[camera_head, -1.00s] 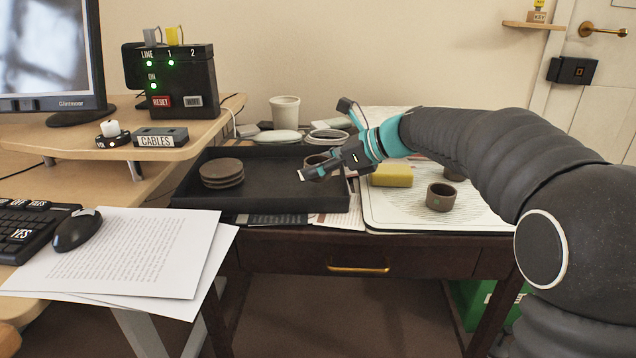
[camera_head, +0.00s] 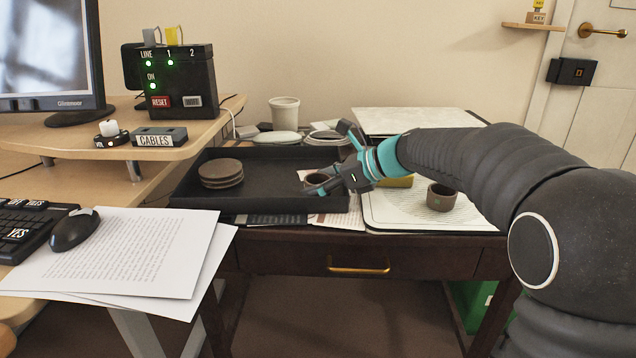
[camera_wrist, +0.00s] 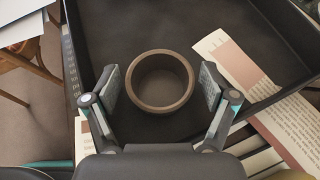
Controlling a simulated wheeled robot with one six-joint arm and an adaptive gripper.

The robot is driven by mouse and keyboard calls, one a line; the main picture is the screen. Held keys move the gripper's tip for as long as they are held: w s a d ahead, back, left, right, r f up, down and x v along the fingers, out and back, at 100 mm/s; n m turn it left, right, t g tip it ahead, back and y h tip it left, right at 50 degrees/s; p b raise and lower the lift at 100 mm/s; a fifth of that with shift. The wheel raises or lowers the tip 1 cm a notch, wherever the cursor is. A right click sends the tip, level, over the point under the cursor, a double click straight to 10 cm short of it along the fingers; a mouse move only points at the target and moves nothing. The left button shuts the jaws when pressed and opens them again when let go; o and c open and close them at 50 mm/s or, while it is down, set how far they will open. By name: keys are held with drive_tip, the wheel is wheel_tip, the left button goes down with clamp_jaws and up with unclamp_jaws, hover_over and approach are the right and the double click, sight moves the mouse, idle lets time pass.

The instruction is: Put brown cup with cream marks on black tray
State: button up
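A brown cup (camera_head: 316,179) is at the right part of the black tray (camera_head: 262,202); its round rim shows from above in the wrist view (camera_wrist: 136,92). No cream marks can be made out on it. My gripper (camera_head: 318,187) is at the cup, pointing down. In the wrist view my gripper (camera_wrist: 160,88) has one finger on each side of the cup, spread slightly wider than it, with narrow dark gaps. The cup looks upright over the tray floor; its base is hidden. The tray also shows in the wrist view (camera_wrist: 245,28).
A stack of brown coasters (camera_head: 221,174) is in the tray's left part. Right of the tray, another brown cup (camera_head: 441,197) with a green mark stands on a white mat (camera_head: 400,217), near a partly hidden yellow block (camera_head: 398,182). A white cup (camera_head: 285,113) stands behind the tray.

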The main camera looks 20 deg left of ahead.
drive_tip(key=shift+d+r, duration=0.1)
drive_tip(key=shift+r, duration=0.1)
drive_tip(key=p+v, duration=0.1)
drive_tip(key=v, duration=1)
drive_tip(key=shift+s+d+r, duration=0.1)
drive_tip(key=shift+d+r, duration=0.05)
drive_tip(key=shift+d, duration=0.25)
drive_tip(key=s+d+f+n+t+h, duration=0.1)
drive_tip(key=s+d+f+n+h, duration=0.3)
drive_tip(key=s+d+n, duration=0.2)
drive_tip(key=s+d+f+n+t+h, duration=0.2)
drive_tip(key=s+d+f+n+h, duration=0.2)
drive_tip(key=s+d, duration=0.6)
drive_tip(key=s+d+f+n+t+h, duration=0.1)
drive_tip(key=s+d+f+n+h, duration=0.3)
drive_tip(key=s+d+n, duration=0.4)
drive_tip(key=s+d, duration=0.1)
drive_tip(key=s, duration=0.3)
drive_tip(key=shift+s+f+n+t, duration=0.2)
drive_tip(key=shift+s+n+t, duration=0.15)
drive_tip(key=shift+n+t, duration=0.05)
